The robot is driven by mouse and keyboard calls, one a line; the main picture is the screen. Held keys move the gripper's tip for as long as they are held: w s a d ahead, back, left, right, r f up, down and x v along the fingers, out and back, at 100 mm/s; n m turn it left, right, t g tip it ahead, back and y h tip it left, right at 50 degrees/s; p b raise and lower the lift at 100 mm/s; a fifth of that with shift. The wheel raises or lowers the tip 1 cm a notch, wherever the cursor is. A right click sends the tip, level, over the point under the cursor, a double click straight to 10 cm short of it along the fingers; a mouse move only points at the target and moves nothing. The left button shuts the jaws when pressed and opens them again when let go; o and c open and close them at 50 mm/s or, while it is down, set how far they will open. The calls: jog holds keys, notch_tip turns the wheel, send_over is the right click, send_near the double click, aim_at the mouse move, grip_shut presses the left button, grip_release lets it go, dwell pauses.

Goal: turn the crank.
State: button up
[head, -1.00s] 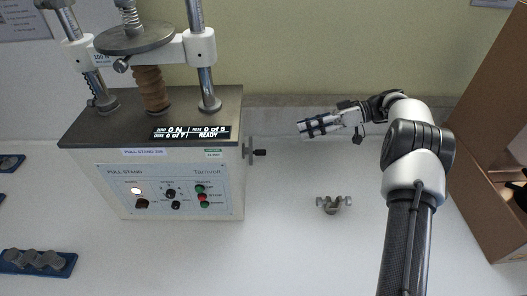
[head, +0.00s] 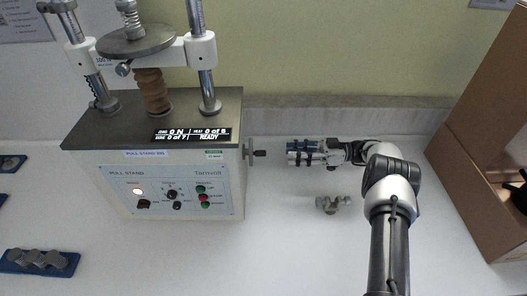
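The crank (head: 259,153) is a small dark handle on a disc at the right side of the pull stand (head: 170,185). The machine's display reads 0 N and READY. My gripper (head: 290,152) is to the right of the crank, pointing left toward it at about the same height in the picture. A small gap shows between the fingertips and the handle. The two fingers appear one above the other, with a narrow gap between them and nothing seen in it. How far they are spread is hard to tell at this size.
A small grey metal fitting (head: 333,204) lies on the white table below my gripper. A cardboard box (head: 481,185) stands at the right. A blue tray (head: 68,270) with grey parts lies at the lower left. The table in front of the machine's right side is clear.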

aim_at(264, 154)
jog(key=a, duration=1)
jog(key=shift+a, duration=0.3)
jog(key=shift+c, duration=0.4)
grip_shut()
